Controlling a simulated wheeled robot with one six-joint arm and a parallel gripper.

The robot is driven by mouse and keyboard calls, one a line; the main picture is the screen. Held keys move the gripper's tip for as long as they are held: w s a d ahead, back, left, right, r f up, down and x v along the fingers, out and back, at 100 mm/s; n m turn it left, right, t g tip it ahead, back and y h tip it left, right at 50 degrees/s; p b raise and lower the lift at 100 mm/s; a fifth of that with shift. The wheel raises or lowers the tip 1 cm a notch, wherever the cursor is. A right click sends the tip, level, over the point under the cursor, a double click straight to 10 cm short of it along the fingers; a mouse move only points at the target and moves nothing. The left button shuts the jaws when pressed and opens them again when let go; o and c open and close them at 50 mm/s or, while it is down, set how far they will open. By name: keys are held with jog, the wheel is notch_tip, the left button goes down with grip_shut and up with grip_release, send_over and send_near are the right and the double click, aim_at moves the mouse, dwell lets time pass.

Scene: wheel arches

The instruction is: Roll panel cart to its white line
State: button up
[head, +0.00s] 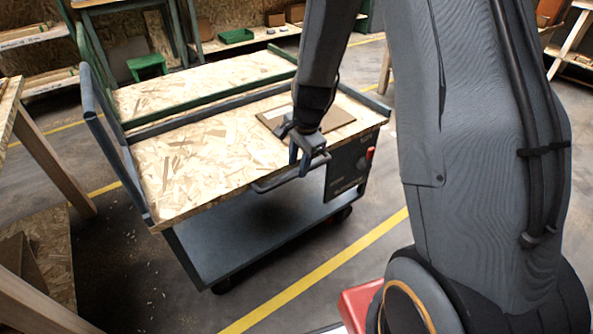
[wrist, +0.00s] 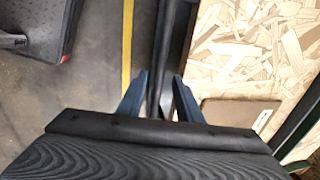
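The panel cart (head: 205,165) has a pale chipboard top and a blue-grey frame, lower shelf and upright end handle. A brown flat panel (head: 338,119) lies on its top and also shows in the wrist view (wrist: 222,111). My gripper (head: 299,160) points down at the dark side rail (head: 270,186) on the cart's near edge. In the wrist view its two fingers (wrist: 160,85) lie either side of this rail (wrist: 164,50). Whether they press on it is unclear. I see no clear white line; the floor line by the cart is yellow (head: 325,268).
A green-framed cart (head: 200,82) stands close behind the panel cart. A wooden table (head: 45,150) is at the left, a green stool (head: 147,63) and shelves at the back. A red object (head: 358,303) is at the bottom. Floor in front of the cart is clear.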

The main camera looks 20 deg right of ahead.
jog(key=shift+w+a+f, duration=0.1)
jog(key=shift+w+f, duration=0.05)
jog(key=shift+f, duration=0.55)
jog(key=shift+w+f, duration=0.1)
jog(key=shift+f, duration=0.6)
grip_shut()
